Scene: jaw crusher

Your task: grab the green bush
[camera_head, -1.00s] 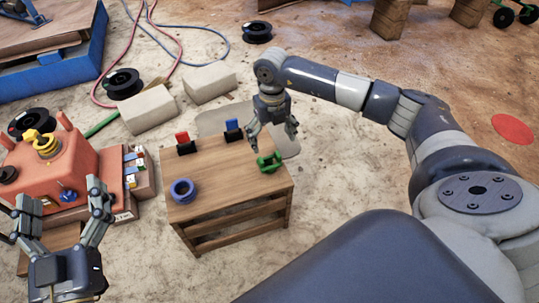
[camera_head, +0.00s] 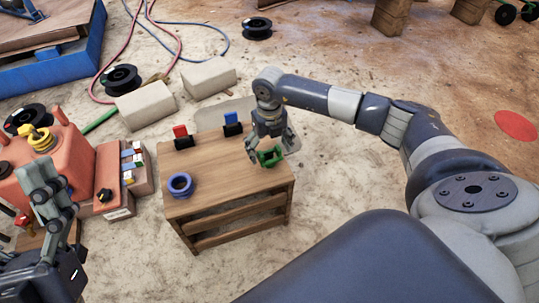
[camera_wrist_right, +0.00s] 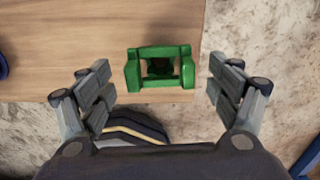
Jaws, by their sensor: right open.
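The green bush (camera_head: 269,156) lies on the wooden table (camera_head: 222,170) near its right edge. In the right wrist view the green bush (camera_wrist_right: 160,67) shows as a blocky green frame with a dark opening, near the table's edge. My right gripper (camera_head: 272,142) is just above the bush. In the right wrist view its fingers (camera_wrist_right: 158,88) are spread wide, one on each side of the bush and clear of it. My left gripper (camera_head: 50,195) is at the lower left, far from the bush, and I cannot tell whether it is open.
A blue ring (camera_head: 180,185) lies on the table's left side. A red piece (camera_head: 181,132) and a blue piece (camera_head: 231,119) in dark holders stand along the back edge. An orange machine (camera_head: 75,165) stands left of the table. Pale blocks (camera_head: 145,107) lie behind.

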